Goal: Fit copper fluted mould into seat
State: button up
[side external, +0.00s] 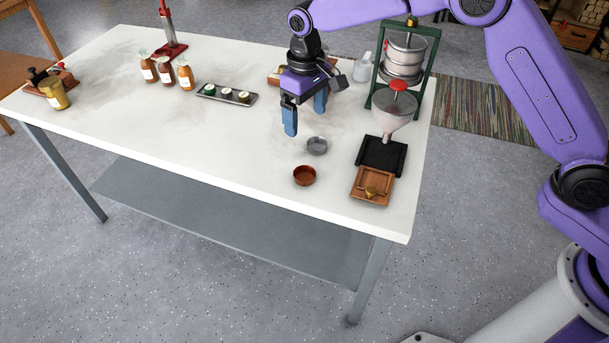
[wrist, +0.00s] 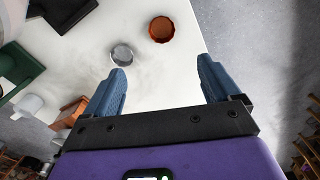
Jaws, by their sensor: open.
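The copper fluted mould (side external: 304,175) is a small round reddish-brown cup standing on the white table, near its front edge. It also shows in the wrist view (wrist: 161,30), ahead of the fingers. A grey metal round mould (side external: 317,146) sits just behind it, and also shows in the wrist view (wrist: 122,55). My gripper (side external: 306,121) is open and empty, above the table and behind both moulds. Its two blue fingers also show in the wrist view (wrist: 162,68). I cannot tell which part is the seat; a wooden tray (side external: 361,190) and a black tray (side external: 381,155) lie to the right.
A green-framed press (side external: 430,65) and a white funnel with a red top (side external: 391,117) stand at the right. A dark tray with small pots (side external: 227,94) and several bottles (side external: 166,72) stand further left. The table's front left is clear.

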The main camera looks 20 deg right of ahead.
send_over(305, 173)
notch_tip(305, 173, down, 11)
jog(key=shift+w+d+f, duration=0.1)
jog(key=shift+f, duration=3.05)
jog(key=c, duration=1.1)
